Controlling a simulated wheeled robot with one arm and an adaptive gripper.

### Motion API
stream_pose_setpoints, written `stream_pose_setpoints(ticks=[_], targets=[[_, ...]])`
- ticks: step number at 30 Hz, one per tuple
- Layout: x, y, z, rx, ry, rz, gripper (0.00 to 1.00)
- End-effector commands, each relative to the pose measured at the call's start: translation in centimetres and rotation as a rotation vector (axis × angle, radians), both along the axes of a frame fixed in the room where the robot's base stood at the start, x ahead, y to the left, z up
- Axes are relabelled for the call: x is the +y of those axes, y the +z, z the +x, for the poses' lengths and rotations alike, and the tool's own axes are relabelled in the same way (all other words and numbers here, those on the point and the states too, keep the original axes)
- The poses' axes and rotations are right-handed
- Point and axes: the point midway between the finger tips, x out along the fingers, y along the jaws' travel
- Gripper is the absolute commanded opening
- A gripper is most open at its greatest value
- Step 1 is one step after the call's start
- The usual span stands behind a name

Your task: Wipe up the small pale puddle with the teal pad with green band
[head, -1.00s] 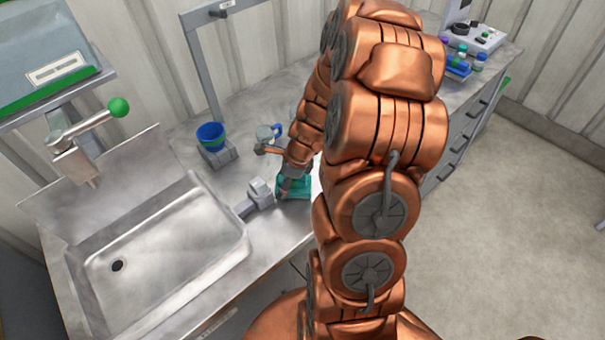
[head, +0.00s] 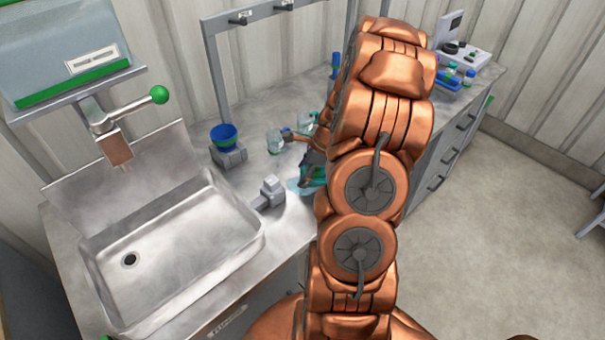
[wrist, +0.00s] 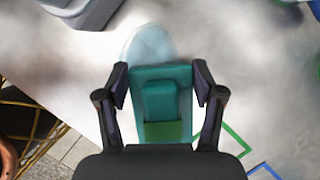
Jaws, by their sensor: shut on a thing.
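The teal pad with green band (wrist: 163,100) is between the fingers of my gripper (wrist: 162,78) in the wrist view. It has a raised teal block on top and a green strip at the near end. My gripper is shut on it, one finger at each side. The small pale puddle (wrist: 150,43) shows on the worktop just beyond the pad's far edge; the pad seems to cover its near part. In the head view the puddle (head: 297,187) is a faint bluish patch left of the pad (head: 317,174), which my arm partly hides.
A grey fixture (head: 270,192) stands close left of the puddle, beside the sink (head: 170,250). Green (wrist: 236,141) and blue (wrist: 264,167) outlines mark the worktop near the pad.

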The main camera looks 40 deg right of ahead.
Motion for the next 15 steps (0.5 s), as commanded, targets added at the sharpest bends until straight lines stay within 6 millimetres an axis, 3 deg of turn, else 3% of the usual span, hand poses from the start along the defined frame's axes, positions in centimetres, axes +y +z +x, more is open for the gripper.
stream_pose_setpoints(ticks=[4,15], targets=[[-1.45,-0.18,-0.04,0.0,-0.003,0.003,0.12],[-1.59,-0.08,-0.07,0.0,-0.003,0.002,0.12]])
